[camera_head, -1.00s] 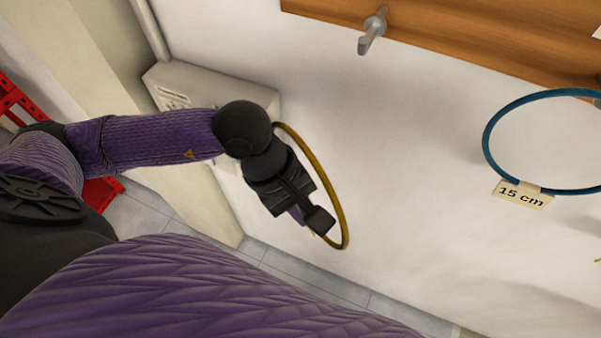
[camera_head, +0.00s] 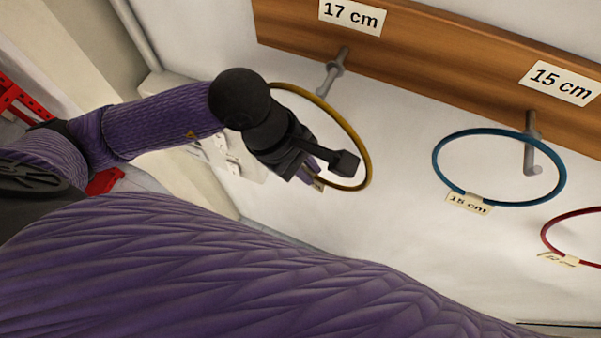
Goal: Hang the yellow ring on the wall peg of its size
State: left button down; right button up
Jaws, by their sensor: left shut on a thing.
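The yellow ring (camera_head: 363,150) is held by my left gripper (camera_head: 332,172), which is shut on its lower part. A small tag shows beside the fingers, its writing unreadable. The ring is tilted, and its upper left part runs behind my gripper. A grey wall peg (camera_head: 332,72) under the "17 cm" sign (camera_head: 351,15) is just above the ring. The peg's tip appears close to the ring's upper rim in the picture; I cannot tell the depth gap or whether they touch. My right gripper is not in view.
A second peg (camera_head: 530,125) sits under the "15 cm" sign (camera_head: 559,82) on the wooden board (camera_head: 440,60). A red ring (camera_head: 545,238) is partly in view at right. A pale wall box (camera_head: 235,160) is behind my left arm.

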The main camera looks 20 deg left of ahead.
pick_arm(q)
jog(key=w+f+b, duration=0.2)
jog(key=w+b, duration=0.1)
jog(key=w, duration=0.2)
jog(key=shift+w, duration=0.35)
jog(key=shift+d, duration=0.15)
dwell(0.5)
jog(key=c, duration=0.6)
grip_release()
